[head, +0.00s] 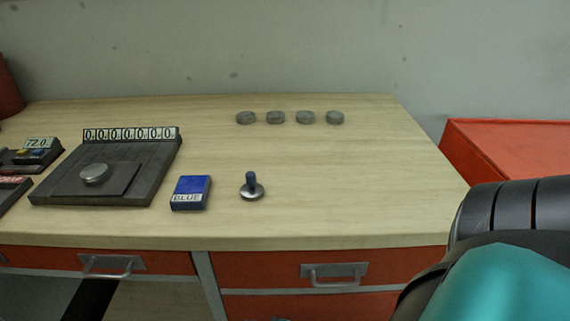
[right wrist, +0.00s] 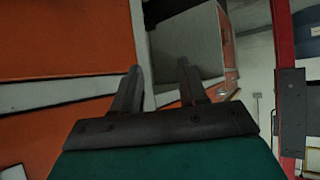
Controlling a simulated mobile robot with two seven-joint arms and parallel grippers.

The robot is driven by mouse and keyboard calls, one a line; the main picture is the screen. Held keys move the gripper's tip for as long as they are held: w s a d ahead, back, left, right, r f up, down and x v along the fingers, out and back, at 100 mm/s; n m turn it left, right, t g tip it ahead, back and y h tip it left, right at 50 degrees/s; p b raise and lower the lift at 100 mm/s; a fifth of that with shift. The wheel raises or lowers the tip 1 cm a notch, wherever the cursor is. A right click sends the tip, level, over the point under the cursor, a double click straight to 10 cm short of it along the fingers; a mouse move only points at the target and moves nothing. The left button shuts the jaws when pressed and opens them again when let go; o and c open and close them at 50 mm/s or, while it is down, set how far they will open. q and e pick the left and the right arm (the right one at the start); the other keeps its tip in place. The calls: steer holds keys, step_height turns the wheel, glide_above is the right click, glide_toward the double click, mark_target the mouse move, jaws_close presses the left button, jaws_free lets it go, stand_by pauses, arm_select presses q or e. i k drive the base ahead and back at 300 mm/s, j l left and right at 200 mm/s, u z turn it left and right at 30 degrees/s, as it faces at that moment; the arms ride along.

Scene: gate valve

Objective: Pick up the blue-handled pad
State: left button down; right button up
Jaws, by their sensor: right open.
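The blue-handled pad (head: 251,187) stands upright on the wooden workbench (head: 330,215), a round silver base with a blue knob on top. It is right of a blue box (head: 190,193) labelled BLUE and apart from it. My right gripper (right wrist: 160,82) shows in the right wrist view, its two fingers apart with nothing between them. It faces orange drawer fronts and a grey box-like shape, away from the pad. In the head view my right arm is at the lower right, and its gripper is not visible. My left gripper is not in view.
Several grey discs (head: 276,118) stand in a row at the back of the bench. A dark device (head: 60,190) with a digit counter and a round disc sits at left. A red cabinet (head: 510,160) is at right. The bench right of the pad is clear.

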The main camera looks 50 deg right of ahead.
mark_target(252, 191)
steer(key=z, duration=1.2)
